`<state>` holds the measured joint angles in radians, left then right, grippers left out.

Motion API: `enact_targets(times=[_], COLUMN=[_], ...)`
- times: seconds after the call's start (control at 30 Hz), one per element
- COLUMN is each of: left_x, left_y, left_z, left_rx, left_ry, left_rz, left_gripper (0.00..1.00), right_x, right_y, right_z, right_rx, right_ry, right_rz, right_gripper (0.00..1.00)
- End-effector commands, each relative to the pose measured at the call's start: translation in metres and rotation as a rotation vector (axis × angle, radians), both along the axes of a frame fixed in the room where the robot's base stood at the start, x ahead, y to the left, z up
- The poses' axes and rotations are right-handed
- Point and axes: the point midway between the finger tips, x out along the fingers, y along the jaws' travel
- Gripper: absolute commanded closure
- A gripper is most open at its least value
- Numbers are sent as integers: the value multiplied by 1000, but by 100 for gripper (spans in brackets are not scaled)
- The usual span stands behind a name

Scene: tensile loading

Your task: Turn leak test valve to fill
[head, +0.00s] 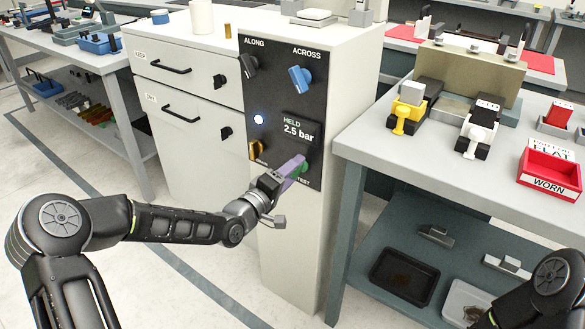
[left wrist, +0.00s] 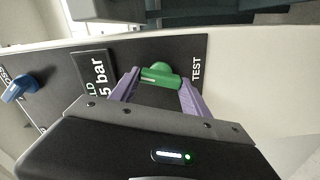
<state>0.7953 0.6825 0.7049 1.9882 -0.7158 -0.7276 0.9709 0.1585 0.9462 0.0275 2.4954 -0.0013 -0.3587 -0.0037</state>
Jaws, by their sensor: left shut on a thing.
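A dark control panel (head: 275,100) is on the front of the white cabinet. A green valve knob (head: 304,169) sits low on its right, beside the word TEST. My left gripper (head: 294,168) reaches it from the lower left, its purple fingers at the panel. In the left wrist view the green knob (left wrist: 160,77) lies between the two purple fingers, and the gripper (left wrist: 157,88) is shut on it. The knob's handle lies crosswise between the fingers. A display (head: 298,128) reads HELD 2.5 bar. My right gripper is out of view.
The panel also has a dark ALONG knob (head: 248,65), a blue ACROSS knob (head: 300,77), an orange knob (head: 255,149) and a lit lamp (head: 258,119). A grey workbench (head: 370,150) with fixtures and a red WORN bin (head: 549,172) stands close on the right.

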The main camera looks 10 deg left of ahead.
Motion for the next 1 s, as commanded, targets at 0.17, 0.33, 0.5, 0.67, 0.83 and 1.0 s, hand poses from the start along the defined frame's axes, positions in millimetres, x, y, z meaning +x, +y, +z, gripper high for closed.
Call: enact_targets(times=[0.17, 0.33, 0.5, 0.67, 0.83, 1.0], left_x=[0, 0, 0, 0, 0, 0], left_y=[1, 1, 1, 1, 1, 1], left_z=[0, -1, -2, -2, -2, -3], left_rx=[-128, -215, -261, -277, -278, -277], left_ry=[51, 86, 106, 113, 113, 113], left_rz=[2, 1, 2, 2, 2, 2], left_gripper=[86, 86, 86, 86, 86, 43], right_x=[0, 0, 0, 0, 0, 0], right_y=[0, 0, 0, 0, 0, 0], right_z=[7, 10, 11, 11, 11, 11], right_rx=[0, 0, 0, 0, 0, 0], right_ry=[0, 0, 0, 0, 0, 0], right_rz=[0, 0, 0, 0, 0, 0], right_gripper=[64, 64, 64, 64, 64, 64])
